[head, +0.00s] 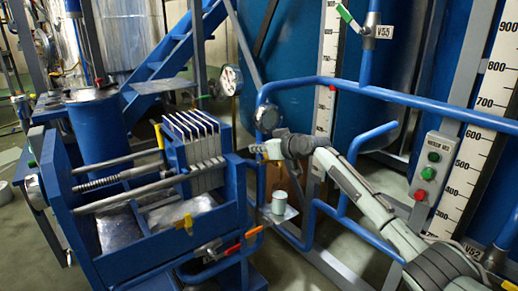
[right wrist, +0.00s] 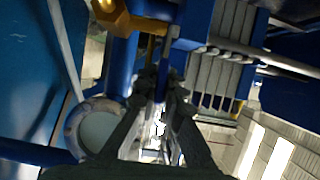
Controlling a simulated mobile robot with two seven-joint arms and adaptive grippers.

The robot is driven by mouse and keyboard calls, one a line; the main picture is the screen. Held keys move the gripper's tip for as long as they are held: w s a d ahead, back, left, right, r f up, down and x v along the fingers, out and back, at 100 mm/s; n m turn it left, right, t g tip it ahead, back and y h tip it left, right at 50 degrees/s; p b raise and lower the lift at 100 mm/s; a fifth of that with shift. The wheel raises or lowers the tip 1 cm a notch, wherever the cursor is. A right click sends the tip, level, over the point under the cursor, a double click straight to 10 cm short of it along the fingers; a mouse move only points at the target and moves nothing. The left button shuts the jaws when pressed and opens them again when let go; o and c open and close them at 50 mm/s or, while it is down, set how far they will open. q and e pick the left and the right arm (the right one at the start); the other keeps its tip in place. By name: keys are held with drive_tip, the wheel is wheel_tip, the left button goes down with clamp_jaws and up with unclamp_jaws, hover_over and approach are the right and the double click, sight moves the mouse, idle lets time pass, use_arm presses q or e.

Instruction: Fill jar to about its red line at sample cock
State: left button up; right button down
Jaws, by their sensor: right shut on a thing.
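My right gripper (head: 270,149) reaches in from the right, beside the blue pipework at the filter press. In the right wrist view its dark fingers (right wrist: 160,88) are close together on a thin dark part that looks like the sample cock's handle. The brass sample cock (right wrist: 112,14) shows at the top of that view; in the head view the gripper mostly covers it. The pale jar (head: 279,202) stands upright on a small plate (head: 288,213) below the gripper, apart from it. Its red line and fill level cannot be made out. My left gripper is not in view.
The blue filter press (head: 150,235) with pale plates (head: 196,138) stands left of the gripper. A push-button box (head: 433,168) and measuring scale (head: 487,110) are at right. Grey floor (head: 22,230) shows at far left.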

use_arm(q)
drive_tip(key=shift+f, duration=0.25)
use_arm(e)
drive_tip(key=c, duration=1.6)
unclamp_jaws()
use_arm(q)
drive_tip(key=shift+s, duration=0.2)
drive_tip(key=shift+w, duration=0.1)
use_arm(e)
drive_tip(key=v, duration=1.2)
